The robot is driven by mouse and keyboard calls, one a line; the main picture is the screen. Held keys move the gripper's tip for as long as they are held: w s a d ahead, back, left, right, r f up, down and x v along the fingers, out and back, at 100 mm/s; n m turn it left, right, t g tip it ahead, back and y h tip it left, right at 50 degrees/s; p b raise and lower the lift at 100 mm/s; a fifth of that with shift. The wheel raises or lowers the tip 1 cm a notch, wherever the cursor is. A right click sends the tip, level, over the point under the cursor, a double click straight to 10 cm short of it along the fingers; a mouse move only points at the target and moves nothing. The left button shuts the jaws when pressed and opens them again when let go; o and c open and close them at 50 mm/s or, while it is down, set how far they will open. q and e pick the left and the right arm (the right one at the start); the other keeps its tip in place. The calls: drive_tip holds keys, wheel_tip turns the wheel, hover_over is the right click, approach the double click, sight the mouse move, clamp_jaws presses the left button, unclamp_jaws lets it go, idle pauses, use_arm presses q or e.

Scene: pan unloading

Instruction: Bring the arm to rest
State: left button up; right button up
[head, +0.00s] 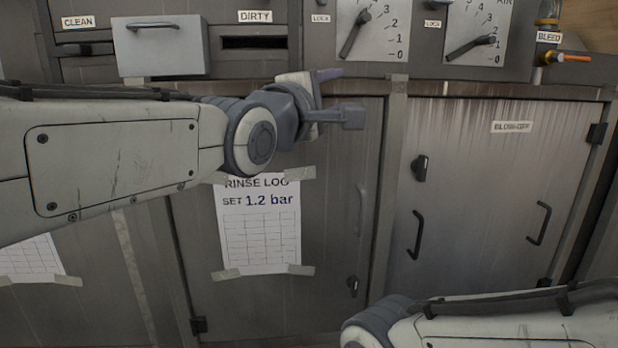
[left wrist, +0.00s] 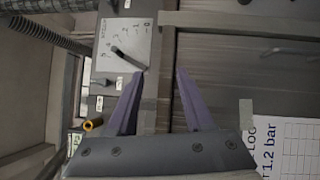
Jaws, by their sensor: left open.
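My left arm comes in from the left in the head view, raised across the cabinet fronts. Its left gripper (head: 343,95) is open and empty, in front of the top of the cabinet door with the rinse log. In the left wrist view the two purple fingers (left wrist: 158,78) stand apart with nothing between them. They point toward the dial panel and the cabinet edge. My right arm crosses the lower right corner of the head view; its gripper is outside the picture.
A grey drawer (head: 162,58) juts out beside the DIRTY slot (head: 254,43). Two dials (head: 360,30) (head: 478,35) are above, with an orange-tipped BLEED valve (head: 572,58) at the right. Below are the rinse log sheet (head: 258,225) and the BLOW-OFF door (head: 480,185) with black handles.

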use_arm(q)
drive_tip(key=w+a+f+m+g+y, duration=0.1)
drive_tip(key=a+f+m+g+y, duration=0.3)
drive_tip(key=f, duration=0.7)
drive_tip(key=w+a+f+m+g+y, duration=0.15)
drive_tip(key=a+f, duration=0.35)
drive_tip(key=f, duration=0.7)
drive_tip(key=s+a+f+m+g+y, duration=0.25)
drive_tip(key=s+a+f, duration=0.2)
drive_tip(key=f, duration=0.45)
drive_tip(key=s+a+f+m+g+y, duration=0.1)
drive_tip(key=s+a+f+m+g, duration=0.2)
drive_tip(key=a+f, duration=0.45)
drive_tip(key=s+a+f+m+g, duration=0.1)
drive_tip(key=s+f+m+g, duration=0.2)
drive_tip(key=s+f, duration=0.55)
drive_tip(key=s+d+r+m+g, duration=0.1)
drive_tip(key=s+d+r+m, duration=0.2)
drive_tip(key=s+d, duration=0.3)
drive_tip(key=s+d+r+m+g, duration=0.1)
drive_tip(key=s+d+r+m, duration=0.2)
drive_tip(key=s+d, duration=0.4)
drive_tip(key=shift+s+d+r+m+g+h, duration=0.2)
drive_tip(key=shift+s+r+m+g+h, duration=0.15)
drive_tip(key=shift+s+r, duration=0.3)
